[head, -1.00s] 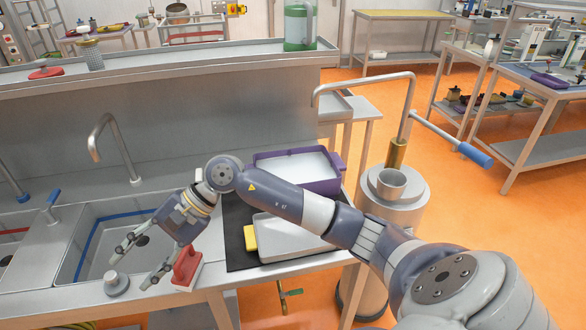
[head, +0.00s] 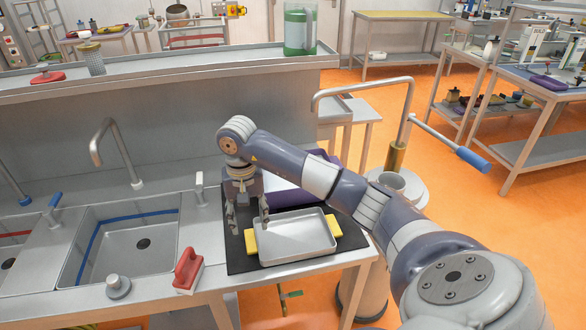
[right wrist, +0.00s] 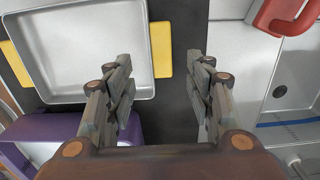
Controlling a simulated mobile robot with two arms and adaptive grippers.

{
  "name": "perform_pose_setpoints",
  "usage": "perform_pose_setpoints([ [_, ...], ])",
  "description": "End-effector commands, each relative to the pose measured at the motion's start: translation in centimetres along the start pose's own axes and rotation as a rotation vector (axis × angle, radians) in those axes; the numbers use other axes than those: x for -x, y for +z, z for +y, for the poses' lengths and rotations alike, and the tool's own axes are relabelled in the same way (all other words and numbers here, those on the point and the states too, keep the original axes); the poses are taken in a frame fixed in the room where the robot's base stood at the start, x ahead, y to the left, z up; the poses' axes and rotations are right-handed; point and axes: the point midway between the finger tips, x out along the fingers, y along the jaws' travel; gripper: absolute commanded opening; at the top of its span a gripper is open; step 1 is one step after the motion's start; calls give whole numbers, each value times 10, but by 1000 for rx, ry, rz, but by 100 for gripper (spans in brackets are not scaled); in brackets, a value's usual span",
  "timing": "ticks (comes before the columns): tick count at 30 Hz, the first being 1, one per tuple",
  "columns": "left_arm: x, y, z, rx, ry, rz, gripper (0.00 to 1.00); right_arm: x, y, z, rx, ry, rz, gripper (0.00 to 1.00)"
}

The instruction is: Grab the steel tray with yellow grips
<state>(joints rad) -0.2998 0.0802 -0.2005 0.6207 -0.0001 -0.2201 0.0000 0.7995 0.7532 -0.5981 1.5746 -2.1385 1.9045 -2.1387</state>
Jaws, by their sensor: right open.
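The steel tray (head: 296,238) is shallow, with a yellow grip at its left end (head: 252,243) and one at its right end (head: 335,225). It lies on a black mat (head: 238,262) on the counter. My right gripper (head: 249,220) points down, open and empty, above the tray's left side near the left grip. In the right wrist view the tray (right wrist: 90,45) fills the upper left. Its near yellow grip (right wrist: 161,48) shows between and beyond the open fingers (right wrist: 166,78), not touching them as far as I can see. My left gripper is not in view.
A purple-edged tray (head: 290,198) lies behind the steel tray, partly hidden by my right arm. A red-handled tool (head: 187,268) stands left of the mat, beside the sink (head: 140,243). A metal tap (head: 108,150) rises behind the sink.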

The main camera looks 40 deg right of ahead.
Motion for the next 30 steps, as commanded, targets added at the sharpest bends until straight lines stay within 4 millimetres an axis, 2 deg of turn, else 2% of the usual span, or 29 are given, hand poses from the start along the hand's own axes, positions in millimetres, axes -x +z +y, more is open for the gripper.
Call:
perform_pose_setpoints([
  [8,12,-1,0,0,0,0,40,-17,4,-1,1,-1,-5,49],
  [13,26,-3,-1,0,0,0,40,-35,8,-1,0,-1,-6,49],
  [18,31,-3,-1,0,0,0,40,-56,7,-1,0,-2,-3,49],
  [26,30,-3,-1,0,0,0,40,-59,6,-1,1,-2,1,49],
  [30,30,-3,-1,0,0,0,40,-59,6,-1,1,-2,1,20],
])
